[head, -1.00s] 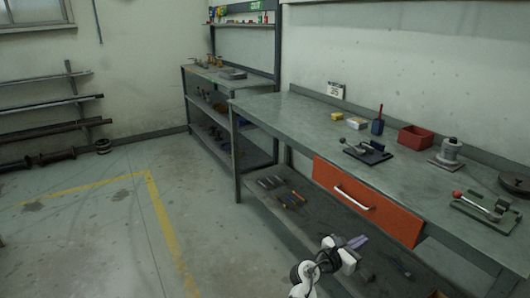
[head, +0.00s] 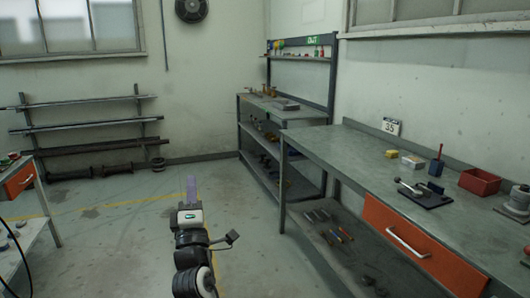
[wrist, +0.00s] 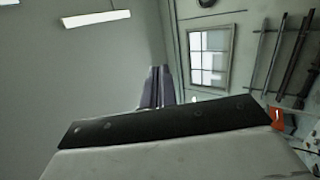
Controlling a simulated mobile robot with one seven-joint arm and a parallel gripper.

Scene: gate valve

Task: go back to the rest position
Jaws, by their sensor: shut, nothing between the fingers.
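My gripper (head: 192,190) stands raised in the lower middle of the head view, over the open floor and left of the workbench. Its purple-grey fingers point up and are closed together with nothing between them. The closed fingers also show in the wrist view (wrist: 155,88), pointing toward the ceiling and far wall. My gripper is apart from the bench and touches nothing.
The grey workbench (head: 345,148) with an orange drawer (head: 405,240) stands at the right. A shelving unit (head: 262,125) stands behind it. A wall rack of bars (head: 85,125) is at the back left. Another bench (head: 22,190) is at the left edge. The middle floor is clear.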

